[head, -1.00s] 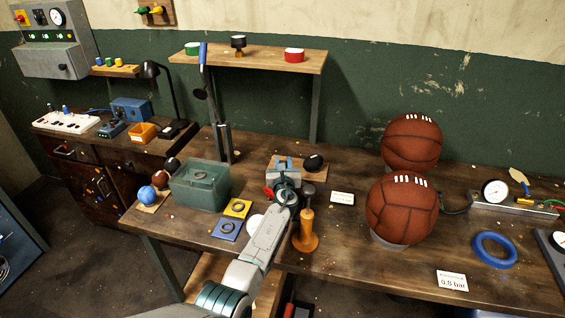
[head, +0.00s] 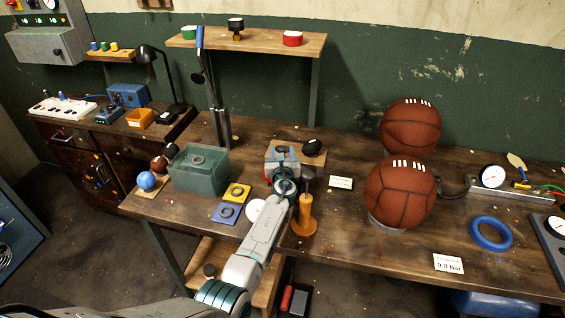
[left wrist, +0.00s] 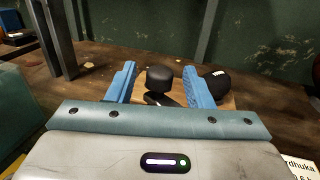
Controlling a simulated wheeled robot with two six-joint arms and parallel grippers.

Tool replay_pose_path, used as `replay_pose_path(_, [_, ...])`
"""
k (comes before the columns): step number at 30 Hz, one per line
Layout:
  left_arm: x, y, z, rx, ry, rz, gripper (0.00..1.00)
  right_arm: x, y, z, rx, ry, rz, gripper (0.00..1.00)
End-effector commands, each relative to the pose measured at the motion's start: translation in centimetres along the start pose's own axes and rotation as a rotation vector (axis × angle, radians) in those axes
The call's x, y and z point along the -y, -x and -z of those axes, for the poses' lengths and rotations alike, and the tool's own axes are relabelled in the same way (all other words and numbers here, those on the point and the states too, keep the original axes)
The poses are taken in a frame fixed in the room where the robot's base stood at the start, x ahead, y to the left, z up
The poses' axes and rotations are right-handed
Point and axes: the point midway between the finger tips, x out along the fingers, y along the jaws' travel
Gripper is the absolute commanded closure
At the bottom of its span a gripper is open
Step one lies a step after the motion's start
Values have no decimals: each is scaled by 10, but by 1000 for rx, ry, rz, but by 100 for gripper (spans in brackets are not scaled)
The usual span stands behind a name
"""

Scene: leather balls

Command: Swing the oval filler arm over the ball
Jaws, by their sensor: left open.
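A black round knob (left wrist: 159,78) on a dark lever stands over a small wooden board in the left wrist view; it looks like part of the filler arm. My left gripper (head: 282,152) is open. Its blue fingers (left wrist: 158,72) show on either side of the knob, and I cannot tell whether they touch it. A black rounded object (left wrist: 215,86) with a white mark sits just right of the fingers; it also shows in the head view (head: 313,147). My gripper hides most of the lever in the head view. My right gripper is not in view.
An orange hand pump (head: 303,220) stands close to the right of my left wrist. A green translucent bin (head: 199,172) stands left. Two large brown leather balls, the front one (head: 400,193) on a ring, stand right, near a blue ring (head: 490,234).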

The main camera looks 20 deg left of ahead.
Motion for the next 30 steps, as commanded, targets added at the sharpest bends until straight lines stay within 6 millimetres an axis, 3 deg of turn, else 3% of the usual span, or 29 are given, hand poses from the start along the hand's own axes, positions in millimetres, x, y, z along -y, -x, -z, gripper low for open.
replay_pose_path(6, [0, 43, 0, -2, 4, 0, 53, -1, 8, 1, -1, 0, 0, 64])
replay_pose_path(12, [1, 73, 0, -1, 4, 0, 53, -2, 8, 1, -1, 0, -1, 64])
replay_pose_path(18, [0, 85, 0, 0, 1, 0, 53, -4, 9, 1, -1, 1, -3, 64])
replay_pose_path(26, [0, 86, 0, 0, 1, 0, 53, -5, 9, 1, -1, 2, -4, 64])
replay_pose_path(30, [-4, 83, -2, 0, 22, -11, 81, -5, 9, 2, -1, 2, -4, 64])
